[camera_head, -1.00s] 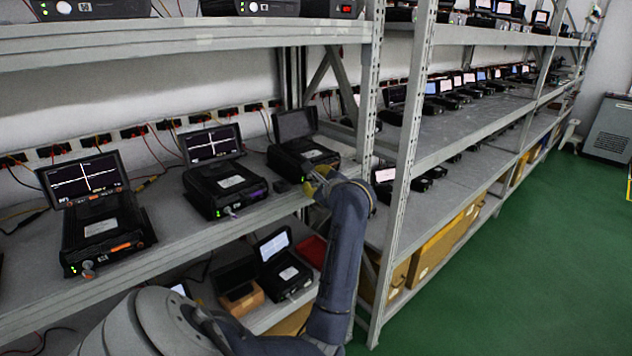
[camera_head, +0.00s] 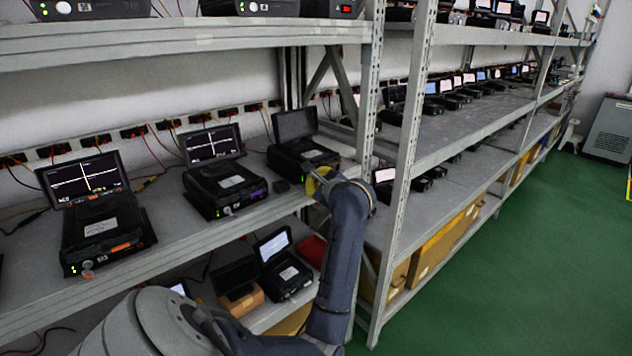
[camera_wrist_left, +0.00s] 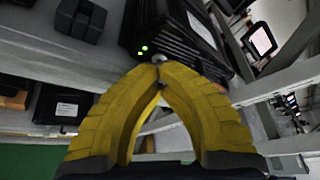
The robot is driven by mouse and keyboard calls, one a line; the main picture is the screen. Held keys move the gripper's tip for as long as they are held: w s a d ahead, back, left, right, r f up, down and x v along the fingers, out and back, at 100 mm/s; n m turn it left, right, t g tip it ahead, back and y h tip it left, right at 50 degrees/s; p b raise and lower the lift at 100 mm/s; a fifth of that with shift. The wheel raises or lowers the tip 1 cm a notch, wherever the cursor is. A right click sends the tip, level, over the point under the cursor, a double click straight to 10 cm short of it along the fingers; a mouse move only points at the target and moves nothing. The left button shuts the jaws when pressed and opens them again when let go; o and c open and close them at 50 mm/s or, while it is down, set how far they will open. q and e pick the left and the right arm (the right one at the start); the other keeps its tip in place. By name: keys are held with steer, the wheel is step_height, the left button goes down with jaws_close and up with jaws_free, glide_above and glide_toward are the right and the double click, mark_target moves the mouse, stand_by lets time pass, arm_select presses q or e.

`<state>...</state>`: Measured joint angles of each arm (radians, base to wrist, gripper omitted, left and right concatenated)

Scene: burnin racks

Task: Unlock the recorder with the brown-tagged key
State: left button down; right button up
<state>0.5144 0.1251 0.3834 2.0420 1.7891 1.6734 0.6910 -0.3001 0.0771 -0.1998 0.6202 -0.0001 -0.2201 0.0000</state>
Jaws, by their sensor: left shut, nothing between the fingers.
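A black recorder (camera_head: 297,150) with a raised blank screen stands on the middle shelf, right of two other recorders. Green lights (camera_wrist_left: 143,49) glow beside that part. I cannot make out a brown-tagged key. My right gripper is not in view.
A recorder with an orange-brown strip (camera_head: 123,246) on its front stands at left, and one with a purple strip (camera_head: 254,193) in the middle. A metal rack post (camera_head: 370,90) rises at right.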

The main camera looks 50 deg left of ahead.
arm_select(q)
steer(key=m+g, duration=0.2)
steer(key=m, duration=0.1)
steer(key=shift+w+r, duration=0.1)
steer(key=shift+r, duration=0.05)
steer(key=m+g, duration=0.2)
steer(key=m, duration=0.2)
steer(key=shift+w+g, duration=0.15)
steer(key=shift+g, duration=0.25)
steer(key=m+g, duration=0.1)
steer(key=m, duration=0.1)
steer(key=shift+m+g, duration=0.3)
steer(key=shift+g, duration=0.1)
steer(key=shift+w+m+g, duration=0.1)
steer(key=shift+m+g, duration=0.7)
steer(key=shift+m, duration=0.6)
steer(key=shift+y, duration=0.3)
steer(key=c, duration=2.2)
jaws_free()
steer(key=c, duration=1.6)
jaws_free()
